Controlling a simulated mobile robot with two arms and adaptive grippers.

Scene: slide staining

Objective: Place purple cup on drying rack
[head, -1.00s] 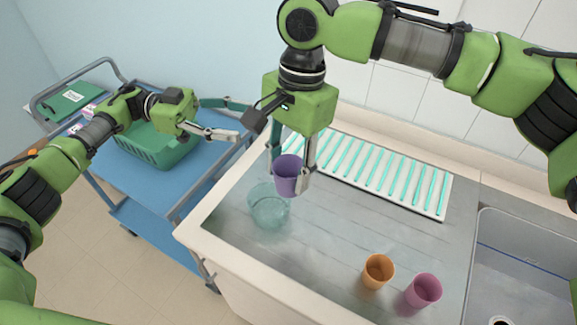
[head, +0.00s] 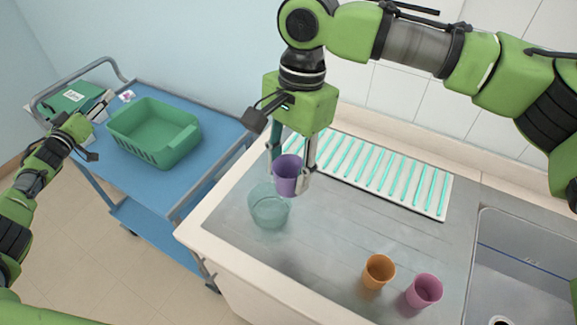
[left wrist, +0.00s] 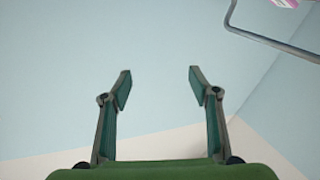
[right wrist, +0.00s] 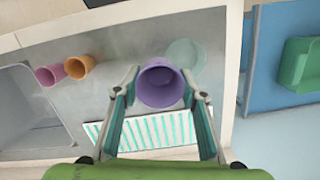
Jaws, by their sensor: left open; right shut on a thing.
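My right gripper (head: 290,182) is shut on the purple cup (head: 286,174), holding it upright above the counter. The cup also shows between the fingers in the right wrist view (right wrist: 160,85). The drying rack (head: 440,208), white with teal bars, lies flat behind and to the right of the cup, along the wall. In the right wrist view the rack (right wrist: 98,138) shows below the cup, partly hidden by the fingers. My left gripper (head: 98,128) is open and empty beside the cart at the far left. Its spread fingers (left wrist: 158,88) show against the wall in the left wrist view.
An orange cup (head: 378,272) and a pink cup (head: 424,291) stand at the counter's front, left of the sink (head: 525,255). A green basket (head: 155,133) sits on the blue cart. The rack's bars look empty.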

